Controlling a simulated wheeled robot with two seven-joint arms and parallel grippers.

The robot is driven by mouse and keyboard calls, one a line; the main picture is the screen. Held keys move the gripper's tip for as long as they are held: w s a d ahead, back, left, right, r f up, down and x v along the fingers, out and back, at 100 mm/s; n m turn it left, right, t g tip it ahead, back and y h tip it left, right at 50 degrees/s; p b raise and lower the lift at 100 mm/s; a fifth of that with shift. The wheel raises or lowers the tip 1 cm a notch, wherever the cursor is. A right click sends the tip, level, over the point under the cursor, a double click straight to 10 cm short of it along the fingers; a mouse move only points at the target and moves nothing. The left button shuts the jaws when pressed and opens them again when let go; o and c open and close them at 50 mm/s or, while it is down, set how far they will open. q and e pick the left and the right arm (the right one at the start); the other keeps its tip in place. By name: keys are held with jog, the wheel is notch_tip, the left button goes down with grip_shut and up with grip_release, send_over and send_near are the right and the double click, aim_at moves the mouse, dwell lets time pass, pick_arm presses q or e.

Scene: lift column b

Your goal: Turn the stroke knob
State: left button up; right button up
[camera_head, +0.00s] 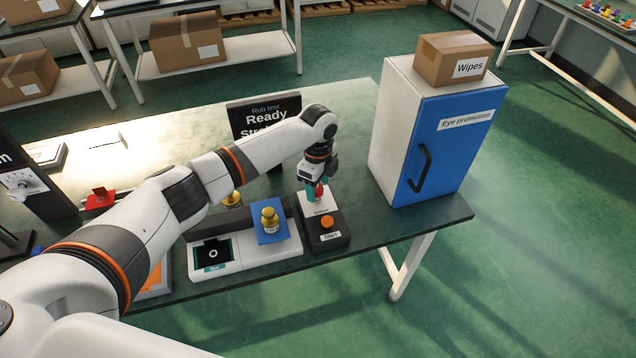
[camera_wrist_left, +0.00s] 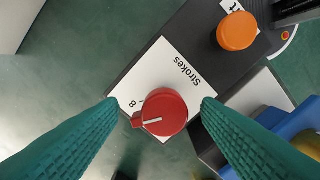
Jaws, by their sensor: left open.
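The stroke knob (camera_wrist_left: 165,112) is round and red with a white pointer line, on a white plate marked "Strokes" with an "8" beside it. The plate is on a small black control box (camera_head: 331,238). In the head view the knob shows as a bit of red (camera_head: 319,191) under my left gripper (camera_head: 313,190). In the left wrist view my left gripper (camera_wrist_left: 158,125) is open, its green fingers on either side of the knob with gaps showing. Whether a finger touches it I cannot tell. My right gripper is not in view.
An orange button (camera_head: 327,221) is on the same box, near the table's front edge. A rub tester (camera_head: 227,266) with a blue block and brass weight (camera_head: 270,220) stands left of it. A blue-doored cabinet (camera_head: 445,140) stands to the right, and a "Ready" display (camera_head: 264,112) behind.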

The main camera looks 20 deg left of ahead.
aim_at(318, 187)
pick_arm(q)
notch_tip(318, 187, up, 12)
jog(key=b, duration=0.1)
dwell(0.4)
